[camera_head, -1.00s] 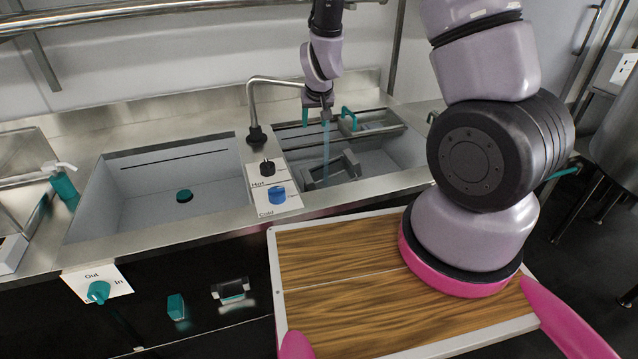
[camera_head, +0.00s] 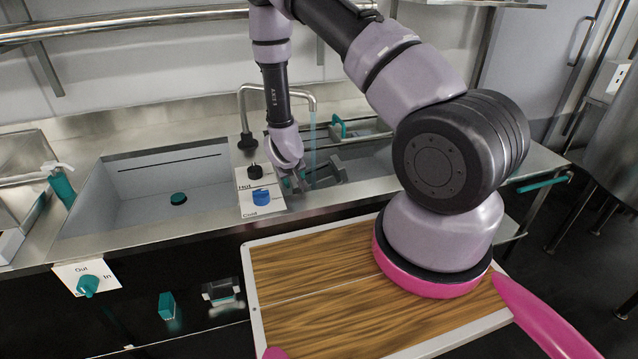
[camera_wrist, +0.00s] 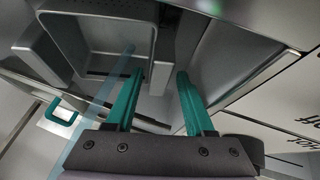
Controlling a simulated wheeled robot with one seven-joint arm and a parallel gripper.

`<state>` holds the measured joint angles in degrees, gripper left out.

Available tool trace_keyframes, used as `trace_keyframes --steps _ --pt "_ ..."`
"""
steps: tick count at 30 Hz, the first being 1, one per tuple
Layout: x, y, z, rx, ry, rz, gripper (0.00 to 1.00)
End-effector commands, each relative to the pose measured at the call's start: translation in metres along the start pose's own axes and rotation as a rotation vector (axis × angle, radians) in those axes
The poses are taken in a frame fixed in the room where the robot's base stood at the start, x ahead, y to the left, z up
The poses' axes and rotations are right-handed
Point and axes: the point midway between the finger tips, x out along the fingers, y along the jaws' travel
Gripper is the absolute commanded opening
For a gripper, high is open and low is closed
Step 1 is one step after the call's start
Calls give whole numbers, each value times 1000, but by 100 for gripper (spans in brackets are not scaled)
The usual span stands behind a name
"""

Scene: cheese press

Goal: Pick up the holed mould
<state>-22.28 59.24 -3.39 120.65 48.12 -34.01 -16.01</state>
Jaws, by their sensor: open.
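The holed mould (camera_wrist: 77,30) is a grey, square, open box with small holes, at the top left of the wrist view. In the head view the mould (camera_head: 330,170) lies in the right sink basin, partly hidden behind my wrist. My gripper (camera_wrist: 160,76) is open, with two teal fingers pointing at the mould. In the wrist view a stub on the mould's near right side appears between the fingertips; I cannot tell the depth gap. In the head view my gripper (camera_head: 295,182) is at the left front of the right basin, left of the mould.
A tap (camera_head: 277,88) runs a bluish stream into the right basin close by. The Hot/Cold knob panel (camera_head: 260,195) stands just left of my gripper. A teal-handled thing (camera_head: 338,127) is at the basin's back. The left basin (camera_head: 140,205) is mostly free.

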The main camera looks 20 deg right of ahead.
Motion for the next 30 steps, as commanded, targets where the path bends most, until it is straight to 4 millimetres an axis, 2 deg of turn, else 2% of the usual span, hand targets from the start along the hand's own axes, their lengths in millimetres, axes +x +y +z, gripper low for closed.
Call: trace_keyframes --steps 3,8,17,20,21,22,30 --pt "19 0 -5 3 -2 1 54" --pt "40 -1 -6 2 -2 1 54" --pt "45 -1 -7 0 -1 0 54" --pt "45 -1 -7 0 -1 0 19" --pt "45 -1 -7 0 -1 0 4" --pt "45 -1 -7 0 -1 0 0" --pt "45 -2 -7 0 -2 -1 0"
